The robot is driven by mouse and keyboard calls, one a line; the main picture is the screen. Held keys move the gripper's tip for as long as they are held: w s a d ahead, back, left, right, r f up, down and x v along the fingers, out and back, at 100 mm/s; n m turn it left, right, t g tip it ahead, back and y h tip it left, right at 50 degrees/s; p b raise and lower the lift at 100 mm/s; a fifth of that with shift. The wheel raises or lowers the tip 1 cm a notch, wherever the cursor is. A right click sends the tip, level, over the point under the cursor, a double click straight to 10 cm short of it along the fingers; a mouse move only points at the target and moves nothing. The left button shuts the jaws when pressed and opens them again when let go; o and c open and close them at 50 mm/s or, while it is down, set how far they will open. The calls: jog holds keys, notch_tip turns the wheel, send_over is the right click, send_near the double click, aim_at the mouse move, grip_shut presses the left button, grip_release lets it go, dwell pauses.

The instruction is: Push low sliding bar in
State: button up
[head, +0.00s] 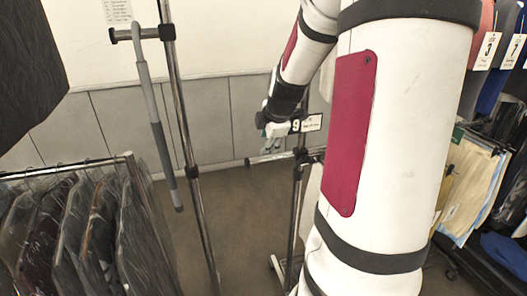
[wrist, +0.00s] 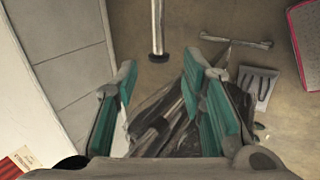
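The low sliding bar (head: 268,158) is a short horizontal chrome bar sticking out to the left from an upright stand post (head: 297,195) in the head view. My gripper (head: 271,146) hangs just above it, pointing down. In the wrist view a chrome bar with a dark end cap (wrist: 158,28) comes in from the top; it appears to be the same bar. Its cap ends just beyond my gripper (wrist: 163,68), whose two teal-padded fingers are apart with nothing held. I cannot tell from the head view whether gripper and bar touch.
Covered dark garments (head: 85,235) hang on a rail at the left. A tall chrome post (head: 186,140) with a hanging grey rod (head: 155,125) stands left of my gripper. Tagged clothes (head: 490,60) and folders (head: 468,190) are at the right. Open floor (head: 235,215) lies between the posts.

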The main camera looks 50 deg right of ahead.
aim_at(259, 161)
jog(key=b+x, duration=0.5)
jog(key=x, duration=0.8)
jog(key=shift+w+d+f, duration=0.1)
jog(key=shift+w+f, duration=0.1)
jog(key=shift+w, duration=0.2)
grip_shut()
